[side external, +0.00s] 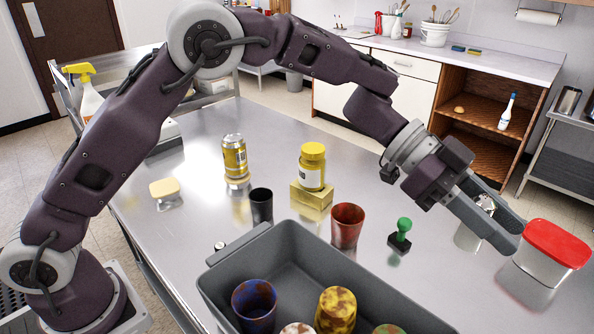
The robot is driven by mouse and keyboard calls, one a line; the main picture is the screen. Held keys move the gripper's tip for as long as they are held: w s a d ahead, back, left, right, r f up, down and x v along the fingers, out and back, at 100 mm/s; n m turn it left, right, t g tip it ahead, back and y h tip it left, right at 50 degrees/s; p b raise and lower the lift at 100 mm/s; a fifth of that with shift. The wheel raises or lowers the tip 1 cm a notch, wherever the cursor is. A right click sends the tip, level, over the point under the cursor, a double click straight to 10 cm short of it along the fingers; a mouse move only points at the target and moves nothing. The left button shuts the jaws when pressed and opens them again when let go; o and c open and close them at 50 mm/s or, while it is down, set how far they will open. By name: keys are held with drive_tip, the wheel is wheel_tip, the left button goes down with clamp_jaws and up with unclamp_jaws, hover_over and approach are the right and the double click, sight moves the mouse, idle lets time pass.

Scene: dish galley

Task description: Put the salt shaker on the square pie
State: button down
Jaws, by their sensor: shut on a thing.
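My gripper (514,238) is at the right side of the steel table, its fingers pointing down to the right. It is shut on a small whitish, shiny thing (486,203), which looks like the salt shaker; the fingers hide most of it. A pale yellow, rounded square piece (164,188) lies at the table's left and may be the square pie; I cannot tell for sure. It is far from my gripper, and nothing lies on top of it.
A red-lidded container (556,244) stands beside my fingertips. A green-handled stamp (402,232), red cup (347,226), black cup (262,205), yellow jar (312,165) on a gold block (311,197) and can (235,158) lie between. A grey bin (345,268) with cups fills the front.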

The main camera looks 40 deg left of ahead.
drive_tip(key=w+a+r+n+t+y, duration=0.2)
drive_tip(key=w+a+n+t+y, duration=0.75)
drive_tip(key=w+a, duration=1.15)
drive_tip(key=a+n+t+y, duration=0.3)
drive_tip(key=a+n+y, duration=0.8)
drive_tip(key=a, duration=1.7)
drive_tip(key=s+a+n+g+y, duration=0.35)
drive_tip(key=s+a+n, duration=0.35)
drive_tip(key=a, duration=0.6)
drive_tip(key=n+g, duration=1.5)
drive_tip(key=g, duration=0.2)
hover_over(156, 185)
drive_tip(key=shift+y, duration=0.3)
wheel_tip(156, 185, down, 20)
drive_tip(key=shift+f, duration=0.1)
drive_tip(key=shift+f, duration=0.1)
